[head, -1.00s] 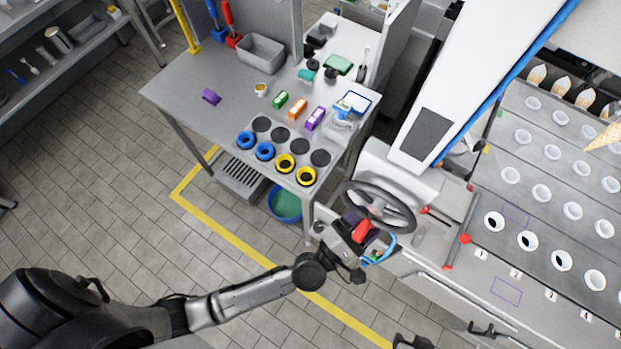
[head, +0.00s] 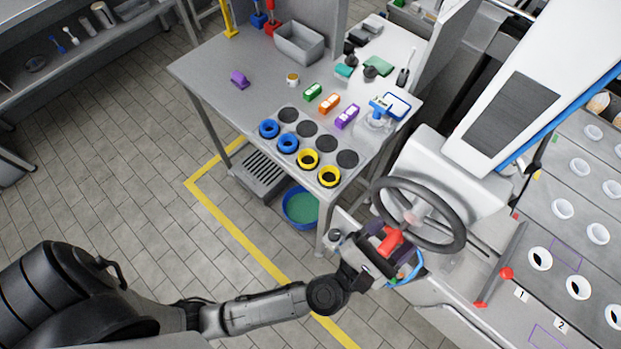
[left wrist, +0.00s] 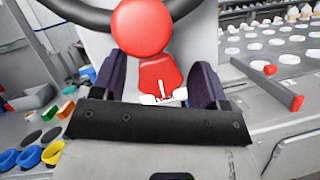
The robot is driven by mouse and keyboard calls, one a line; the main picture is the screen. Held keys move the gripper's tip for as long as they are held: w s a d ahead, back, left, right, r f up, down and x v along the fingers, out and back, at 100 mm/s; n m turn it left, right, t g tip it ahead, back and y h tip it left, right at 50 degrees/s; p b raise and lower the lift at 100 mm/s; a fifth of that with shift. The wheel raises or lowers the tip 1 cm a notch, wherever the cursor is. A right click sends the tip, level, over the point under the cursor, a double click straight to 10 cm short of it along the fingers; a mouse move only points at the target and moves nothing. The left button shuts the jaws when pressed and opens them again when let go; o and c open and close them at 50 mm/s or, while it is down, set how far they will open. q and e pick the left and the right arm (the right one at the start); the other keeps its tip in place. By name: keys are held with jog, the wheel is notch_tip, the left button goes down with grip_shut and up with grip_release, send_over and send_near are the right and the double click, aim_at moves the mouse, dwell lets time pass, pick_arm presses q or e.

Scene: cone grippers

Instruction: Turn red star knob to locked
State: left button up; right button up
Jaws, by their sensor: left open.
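The red knob (head: 391,240) shows just in front of the lower left rim of the dark handwheel (head: 455,236). In the left wrist view a red round part (left wrist: 140,27) is at the top. A lobed red part (left wrist: 160,75) with a white marked label (left wrist: 165,97) is below it, between the fingers. I cannot tell whether both belong to one knob. My left gripper (head: 388,243) is open, also in the left wrist view (left wrist: 160,82), with its dark purple fingers on either side of the lobed part and visible gaps. My right gripper is not in view.
The handwheel stands close behind the left gripper. A red-ended lever (head: 503,275) and a panel of white cups (head: 563,208) are to the right. A grey table (head: 215,75) with blue and yellow rings stands at upper left. Open floor lies at left.

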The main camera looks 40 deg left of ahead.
pick_arm(q)
jog(key=s+f+m+g+h+b, duration=0.1)
jog(key=s+f+m+h+b, duration=0.25)
jog(key=s, duration=0.25)
jog(key=s+f+m+h+b, duration=0.2)
jog(key=s+m+h+b, duration=0.1)
jog(key=s+m+b, duration=0.25)
jog(key=a+f+m+g+y, duration=0.2)
jog(key=a+f+m+g, duration=0.2)
jog(key=f+m+g, duration=0.35)
jog(key=a+f+m+g+y, duration=0.25)
jog(key=f+m+g, duration=0.25)
jog(key=f+m, duration=0.45)
jog(key=s+a+f+m+g+y, duration=0.2)
jog(key=s+a+f+m+y, duration=0.1)
jog(key=a, duration=0.6)
jog(key=shift+s+a+f+m+y+p, duration=0.15)
jog(key=shift+f+m+y+p, duration=0.2)
jog(key=shift+m, duration=0.25)
